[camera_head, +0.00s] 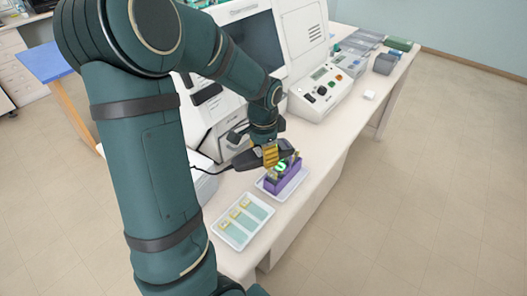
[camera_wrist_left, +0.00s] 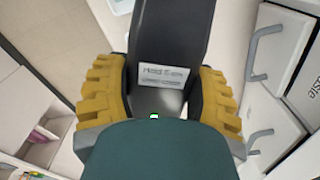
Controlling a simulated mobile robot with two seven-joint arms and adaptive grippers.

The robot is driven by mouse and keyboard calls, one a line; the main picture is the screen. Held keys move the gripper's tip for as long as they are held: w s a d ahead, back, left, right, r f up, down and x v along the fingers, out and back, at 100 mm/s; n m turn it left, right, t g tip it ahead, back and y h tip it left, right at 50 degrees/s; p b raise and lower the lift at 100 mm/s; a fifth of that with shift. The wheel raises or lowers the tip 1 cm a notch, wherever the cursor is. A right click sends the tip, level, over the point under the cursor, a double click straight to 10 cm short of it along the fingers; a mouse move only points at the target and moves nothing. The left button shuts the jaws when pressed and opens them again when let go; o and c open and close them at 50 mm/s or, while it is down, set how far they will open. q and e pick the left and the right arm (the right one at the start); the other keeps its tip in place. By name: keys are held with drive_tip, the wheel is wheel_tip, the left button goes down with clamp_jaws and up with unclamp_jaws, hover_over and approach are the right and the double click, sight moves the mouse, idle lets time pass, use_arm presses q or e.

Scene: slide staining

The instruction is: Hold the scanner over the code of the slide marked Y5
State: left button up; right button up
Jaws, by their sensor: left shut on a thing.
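My left gripper (camera_head: 268,155) is shut on a dark hand scanner (camera_head: 245,159). In the left wrist view the scanner (camera_wrist_left: 172,35) sits between the yellow finger pads of the gripper (camera_wrist_left: 160,95), with a white label on its body. The scanner is held beside and just above a purple slide rack (camera_head: 288,181), which stands in a white tray (camera_head: 268,191). A bright green light (camera_head: 281,167) shows at the rack's top. Slide markings are too small to read, so I cannot tell which is Y5. My right gripper is not in view.
A white tray (camera_head: 231,241) with 3 yellow-labelled slides lies nearer on the bench. A white instrument (camera_head: 323,92) with buttons and larger machines stand behind. A small white block (camera_head: 370,95) lies farther right. The bench (camera_head: 297,213) is clear right of the rack, up to its edge.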

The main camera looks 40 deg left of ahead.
use_arm(q)
drive_tip(key=shift+r+p, duration=1.25)
drive_tip(key=shift+r, duration=0.35)
drive_tip(key=shift+f, duration=0.1)
